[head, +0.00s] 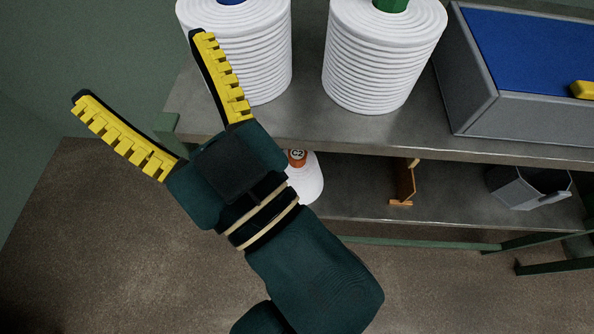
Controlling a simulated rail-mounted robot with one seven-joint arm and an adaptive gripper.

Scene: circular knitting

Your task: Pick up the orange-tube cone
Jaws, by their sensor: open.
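A white cone with an orange tube top (297,157) shows behind my gripper on the lower shelf. The orange top carries a label reading "C2". My gripper and wrist hide the left part of this cone. My gripper (145,68) is open and empty, with its two yellow-padded fingers spread toward the upper left. It is up and to the left of the orange-tube cone in the picture, nearer to the camera.
Two large white cones stand on the upper shelf, one with a blue tube (231,2) and one with a green tube (390,5). A grey box with a blue inside (500,105) is at right. The lower shelf holds an orange bracket-like item (404,182) and a grey container (520,188).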

